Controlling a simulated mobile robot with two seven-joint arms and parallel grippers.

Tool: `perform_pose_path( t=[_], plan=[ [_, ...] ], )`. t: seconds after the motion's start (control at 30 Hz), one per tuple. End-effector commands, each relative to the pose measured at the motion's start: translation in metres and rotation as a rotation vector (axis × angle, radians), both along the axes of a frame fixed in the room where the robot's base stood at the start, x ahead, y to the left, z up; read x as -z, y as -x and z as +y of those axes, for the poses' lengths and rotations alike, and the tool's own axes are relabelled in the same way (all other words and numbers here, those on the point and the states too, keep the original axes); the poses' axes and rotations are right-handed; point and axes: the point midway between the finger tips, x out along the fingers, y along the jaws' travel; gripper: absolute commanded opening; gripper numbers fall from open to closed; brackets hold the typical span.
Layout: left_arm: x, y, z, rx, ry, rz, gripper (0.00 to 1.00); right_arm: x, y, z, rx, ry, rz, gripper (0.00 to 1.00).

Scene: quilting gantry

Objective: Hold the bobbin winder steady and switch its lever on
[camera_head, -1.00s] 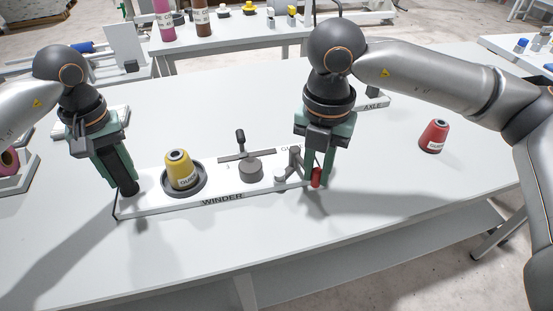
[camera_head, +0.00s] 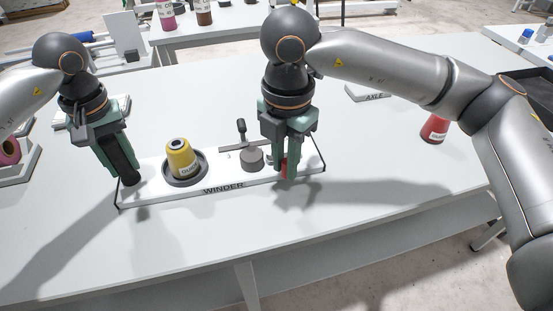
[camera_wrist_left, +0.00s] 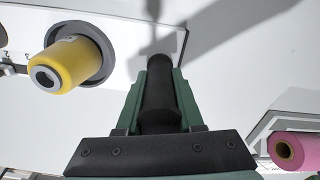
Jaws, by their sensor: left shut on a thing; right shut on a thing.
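The bobbin winder (camera_head: 222,190) is a long white base marked WINDER on the grey table. A yellow thread cone (camera_head: 182,158) stands in its round dark dish and also shows in the left wrist view (camera_wrist_left: 70,62). My left gripper (camera_head: 128,181) is shut on the dark upright handle (camera_wrist_left: 158,98) at the base's left end. My right gripper (camera_head: 286,172) points down at the right part of the base, shut on the red-tipped lever (camera_head: 285,167). Its fingers hide most of the lever and its pivot.
A red cone (camera_head: 434,130) stands at the right, partly behind my right arm. A block marked AXLE (camera_head: 372,95) lies farther back. A pink spool (camera_wrist_left: 287,152) is beyond the winder's left end. The table front is clear.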

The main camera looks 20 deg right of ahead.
Motion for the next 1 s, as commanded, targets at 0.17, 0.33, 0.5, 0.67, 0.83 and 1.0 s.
perform_pose_path(
  t=[0.17,0.33,0.5,0.67,0.83,1.0],
  plan=[
    [0.0064,0.0032,-0.001,0.009,-0.003,0.014,0.0,0.0013,-0.0029,0.0013,0.004,-0.002,-0.007,0.0],
    [0.0063,0.0031,-0.0011,0.01,-0.003,0.014,0.0,0.0005,-0.0033,0.001,0.004,-0.002,-0.008,0.0],
    [0.0062,0.0029,-0.0011,0.01,-0.003,0.013,0.0,-0.0002,-0.0035,0.0006,0.005,-0.001,-0.01,0.23],
    [0.0062,0.0027,-0.0011,0.01,-0.002,0.012,0.0,-0.0005,-0.003,0.0005,0.004,-0.001,-0.009,0.41],
    [0.0062,0.0024,-0.0011,0.01,-0.002,0.012,0.0,-0.0006,-0.0025,0.0005,0.003,0.0,-0.007,0.52],
    [0.0061,0.0022,-0.0011,0.009,-0.003,0.011,0.0,-0.0012,-0.0022,0.0005,0.003,-0.001,-0.007,0.52]
  ],
)
